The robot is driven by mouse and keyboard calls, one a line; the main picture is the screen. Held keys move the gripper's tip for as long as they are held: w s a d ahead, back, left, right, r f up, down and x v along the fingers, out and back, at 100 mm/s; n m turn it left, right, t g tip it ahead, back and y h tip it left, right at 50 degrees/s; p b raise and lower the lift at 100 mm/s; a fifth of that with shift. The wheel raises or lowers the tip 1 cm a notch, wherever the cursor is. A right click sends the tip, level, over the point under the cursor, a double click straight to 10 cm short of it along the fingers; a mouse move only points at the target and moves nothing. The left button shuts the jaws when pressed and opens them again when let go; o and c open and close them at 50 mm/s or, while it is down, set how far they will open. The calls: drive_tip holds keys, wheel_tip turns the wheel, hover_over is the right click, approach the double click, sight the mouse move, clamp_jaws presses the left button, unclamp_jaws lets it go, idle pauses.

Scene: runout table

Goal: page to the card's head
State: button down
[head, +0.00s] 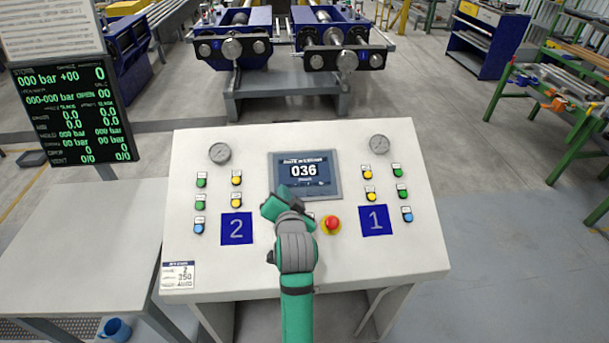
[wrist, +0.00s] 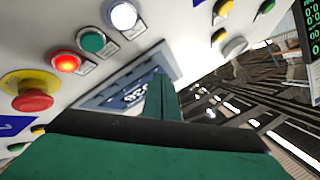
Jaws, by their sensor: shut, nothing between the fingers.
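The console display (head: 305,172) shows a large 036 under a header line too small to read. A small white card (head: 178,275) with a dark blue header lies at the console's lower left; its print is mostly too small to read. My gripper (head: 279,203) is shut and empty, over the console just below the display, covering its lower left edge. In the wrist view my green gripper finger (wrist: 160,97) stands before the display (wrist: 120,97). A lit red button (wrist: 65,62), a green button (wrist: 92,40) and a lit white button (wrist: 123,15) show there. I cannot tell whether the gripper touches anything.
A red emergency stop (head: 332,223) on a yellow base sits right of my gripper. Columns of coloured buttons, a blue 2 plate (head: 236,229) and a blue 1 plate (head: 374,220) flank the middle. A black readout board (head: 75,110) stands at left.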

drive_tip(key=shift+s+r, duration=0.2)
drive_tip(key=shift+r, duration=0.3)
drive_tip(key=shift+s+r, duration=0.2)
drive_tip(key=shift+r, duration=0.3)
drive_tip(key=r, duration=0.1)
drive_tip(key=s+r, duration=0.2)
drive_tip(key=shift+r, duration=0.25)
drive_tip(key=shift+w+d, duration=0.1)
drive_tip(key=shift+w, duration=0.05)
idle(0.6)
drive_tip(key=shift+a, duration=0.2)
idle(0.3)
drive_tip(key=shift+d, duration=0.1)
idle(1.0)
